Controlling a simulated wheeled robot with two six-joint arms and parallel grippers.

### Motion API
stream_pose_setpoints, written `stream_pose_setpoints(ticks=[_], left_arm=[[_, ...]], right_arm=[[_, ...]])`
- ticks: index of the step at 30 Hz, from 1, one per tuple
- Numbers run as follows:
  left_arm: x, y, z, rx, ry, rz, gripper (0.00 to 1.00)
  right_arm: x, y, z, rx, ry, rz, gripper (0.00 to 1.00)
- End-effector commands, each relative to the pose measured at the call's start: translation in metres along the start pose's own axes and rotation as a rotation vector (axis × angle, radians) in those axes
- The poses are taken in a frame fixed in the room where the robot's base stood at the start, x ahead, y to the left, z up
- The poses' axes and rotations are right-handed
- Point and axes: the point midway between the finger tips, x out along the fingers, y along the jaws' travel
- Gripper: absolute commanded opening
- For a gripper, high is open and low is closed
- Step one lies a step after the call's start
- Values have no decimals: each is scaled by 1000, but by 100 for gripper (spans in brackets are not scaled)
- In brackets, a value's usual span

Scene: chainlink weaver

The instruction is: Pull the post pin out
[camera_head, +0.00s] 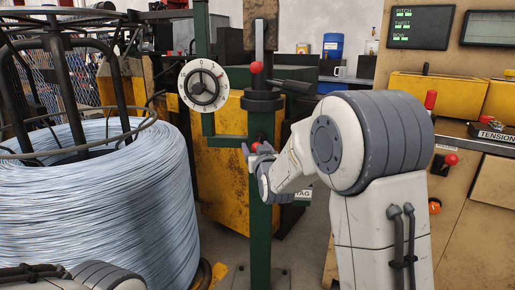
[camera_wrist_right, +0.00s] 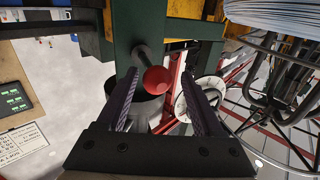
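The post pin, with a red ball knob (camera_head: 255,146), sticks out of the green post (camera_head: 260,215). In the right wrist view the knob (camera_wrist_right: 157,80) sits at the end of a short dark shaft that enters the green post (camera_wrist_right: 137,22). My right gripper (camera_head: 256,152) is at the knob. In the wrist view its two dark fingers (camera_wrist_right: 162,100) are spread apart, one on each side of the knob, with gaps showing. My left gripper is not in view; only part of my left arm shows at the lower left.
A large wire coil (camera_head: 90,205) with a dark frame stands at the left. A white dial (camera_head: 203,86) and another red knob (camera_head: 256,67) are above the pin. A control console (camera_head: 470,210) stands at the right.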

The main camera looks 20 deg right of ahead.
Motion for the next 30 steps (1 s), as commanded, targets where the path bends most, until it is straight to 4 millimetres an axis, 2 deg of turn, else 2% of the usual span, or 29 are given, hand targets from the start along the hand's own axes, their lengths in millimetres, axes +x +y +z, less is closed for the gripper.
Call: stream_pose_setpoints(ticks=[5,9,11,21,25,30], left_arm=[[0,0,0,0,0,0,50],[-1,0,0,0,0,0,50],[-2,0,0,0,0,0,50],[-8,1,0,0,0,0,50],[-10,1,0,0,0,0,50],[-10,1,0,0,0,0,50]], right_arm=[[0,1,0,1,0,2,69],[-7,2,0,1,0,3,69],[-15,2,-1,1,-1,3,69],[-81,2,-1,1,-1,4,69],[-97,1,-1,0,0,3,69],[-105,1,0,0,0,2,69]])
